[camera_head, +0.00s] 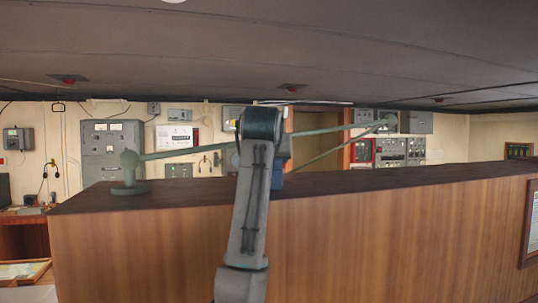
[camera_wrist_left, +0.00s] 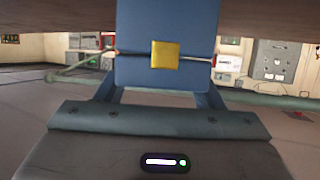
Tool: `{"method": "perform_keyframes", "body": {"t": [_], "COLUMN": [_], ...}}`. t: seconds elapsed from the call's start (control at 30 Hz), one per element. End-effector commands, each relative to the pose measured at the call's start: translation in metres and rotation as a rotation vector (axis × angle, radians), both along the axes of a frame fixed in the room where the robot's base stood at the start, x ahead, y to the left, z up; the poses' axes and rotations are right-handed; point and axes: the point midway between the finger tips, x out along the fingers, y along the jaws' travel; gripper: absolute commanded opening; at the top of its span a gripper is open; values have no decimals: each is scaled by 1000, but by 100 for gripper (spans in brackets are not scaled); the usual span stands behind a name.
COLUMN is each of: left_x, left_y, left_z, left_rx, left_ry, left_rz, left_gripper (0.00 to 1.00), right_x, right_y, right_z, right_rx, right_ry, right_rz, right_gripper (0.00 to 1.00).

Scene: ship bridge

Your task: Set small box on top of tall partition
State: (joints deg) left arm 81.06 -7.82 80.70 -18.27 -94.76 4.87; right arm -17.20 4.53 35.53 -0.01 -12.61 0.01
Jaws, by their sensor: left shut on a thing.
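The small box is blue with a yellow clasp, and the left wrist view shows it large in the middle (camera_wrist_left: 140,72). My left gripper (camera_wrist_left: 163,60) is shut on it. In the head view the box (camera_head: 277,181) shows only as a blue sliver behind my left wrist, at the partition's top. The tall partition (camera_head: 390,235) has wood-grain sides and a flat dark top. My left arm reaches up in front of it and over its near edge. Whether the box touches the top cannot be told. My right gripper is not in view.
A grey-green jointed lamp (camera_head: 130,187) stands on the partition's left end, its long arm stretching right behind my wrist. The dark ceiling (camera_head: 270,45) is low overhead. The partition's top right of my wrist is clear. Grey instrument panels (camera_head: 110,145) hang on the wall behind.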

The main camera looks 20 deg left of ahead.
Motion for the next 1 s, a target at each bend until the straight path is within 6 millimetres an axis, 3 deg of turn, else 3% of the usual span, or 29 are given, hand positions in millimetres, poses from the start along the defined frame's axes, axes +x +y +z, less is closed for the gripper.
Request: {"method": "perform_keyframes", "body": {"t": [0.2, 0.23, 0.33, 0.7, 0.87, 1.0], "left_x": [0, 0, 0, -1, -19, -46], "left_y": [0, 0, 0, 0, -4, -9], "left_z": [-4, -4, -3, 3, 4, 13], "left_rx": [0, 0, 0, 0, -1, 0], "left_ry": [-1, 1, 1, 0, -3, -5], "left_rz": [0, 0, 0, 0, -1, -1], "left_gripper": [31, 64, 83, 83, 83, 83], "right_x": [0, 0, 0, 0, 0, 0], "right_y": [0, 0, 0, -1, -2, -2], "right_z": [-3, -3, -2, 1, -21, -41], "right_rx": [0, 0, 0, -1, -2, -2], "right_ry": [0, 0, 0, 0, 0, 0], "right_rz": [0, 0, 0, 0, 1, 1], "right_gripper": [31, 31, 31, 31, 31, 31]}}
